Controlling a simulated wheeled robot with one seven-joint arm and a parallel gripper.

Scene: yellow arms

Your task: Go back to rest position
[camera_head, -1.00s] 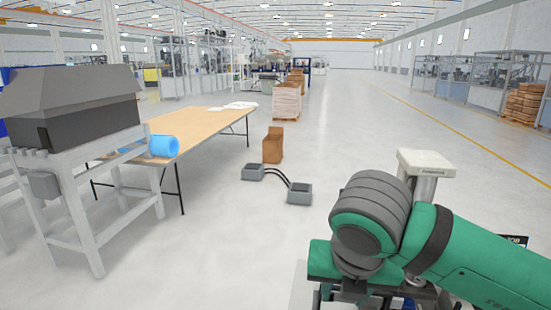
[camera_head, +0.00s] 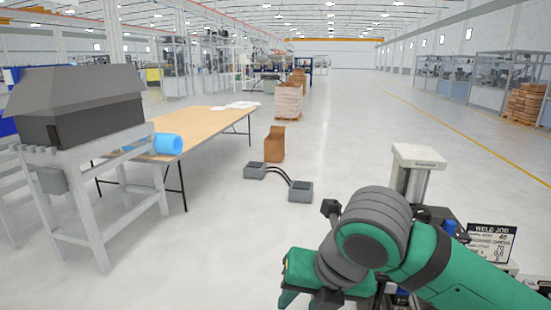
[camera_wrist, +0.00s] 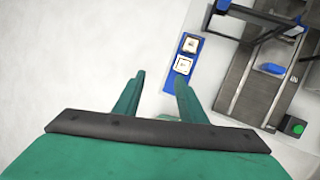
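My green gripper (camera_wrist: 160,88) shows in the wrist view with its two fingers spread apart. The gap between the fingers is empty, with only pale floor behind it. In the head view my green and grey arm is folded at the lower right, and a fingertip shows at the bottom edge. The rest of the gripper is hidden there by my arm and the frame edge.
A blue holder (camera_wrist: 184,62) with two pale square pieces lies beyond the right finger, beside a dark metal fixture (camera_wrist: 250,85). Grey floor boxes (camera_head: 300,191) and a carton (camera_head: 275,145) lie ahead.

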